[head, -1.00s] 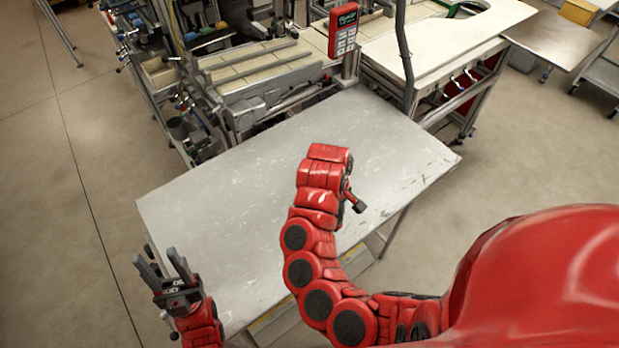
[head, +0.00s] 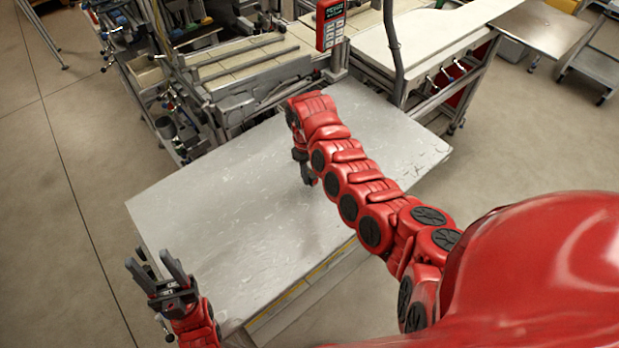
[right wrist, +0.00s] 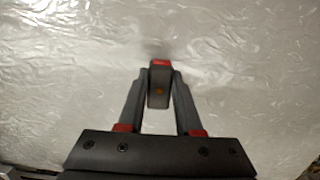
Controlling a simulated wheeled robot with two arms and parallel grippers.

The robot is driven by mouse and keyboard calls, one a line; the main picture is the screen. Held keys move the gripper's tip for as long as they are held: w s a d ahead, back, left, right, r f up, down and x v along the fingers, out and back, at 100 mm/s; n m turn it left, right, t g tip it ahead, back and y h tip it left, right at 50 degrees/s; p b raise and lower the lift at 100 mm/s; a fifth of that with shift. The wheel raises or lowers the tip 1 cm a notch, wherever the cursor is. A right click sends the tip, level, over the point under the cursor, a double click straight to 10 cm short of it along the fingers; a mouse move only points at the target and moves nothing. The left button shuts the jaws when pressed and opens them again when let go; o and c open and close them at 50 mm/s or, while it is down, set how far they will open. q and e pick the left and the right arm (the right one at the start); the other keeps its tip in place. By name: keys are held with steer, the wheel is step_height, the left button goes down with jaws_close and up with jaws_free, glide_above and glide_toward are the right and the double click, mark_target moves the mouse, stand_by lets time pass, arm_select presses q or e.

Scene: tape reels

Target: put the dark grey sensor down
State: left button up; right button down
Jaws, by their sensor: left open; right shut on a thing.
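The dark grey sensor (right wrist: 158,88) shows in the right wrist view as a small dark block with a red end and a small orange spot. It is between the fingers of my right gripper (right wrist: 159,78), which is shut on it. In the head view my right gripper (head: 306,170) points down over the middle of the grey table (head: 215,205). The sensor is hard to make out there, and I cannot tell whether it touches the table. My left gripper (head: 160,268) is open and empty, pointing up by the table's front left corner.
The tabletop is bare around my right gripper. Behind it stand a machine bench (head: 245,75) with clamps and cables and a red handheld panel (head: 331,24) on a post. A white-topped bench (head: 440,40) stands at the back right.

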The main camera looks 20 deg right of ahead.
mark_target(310, 178)
steer(key=shift+w, duration=0.35)
steer(key=shift+f, duration=0.2)
steer(key=shift+w+f+p, duration=0.1)
steer(key=shift+f+p, duration=0.2)
steer(key=shift+f, duration=1.25)
steer(key=shift+f, duration=0.2)
steer(key=c, duration=0.6)
jaws_free()
steer(key=shift+r, duration=0.1)
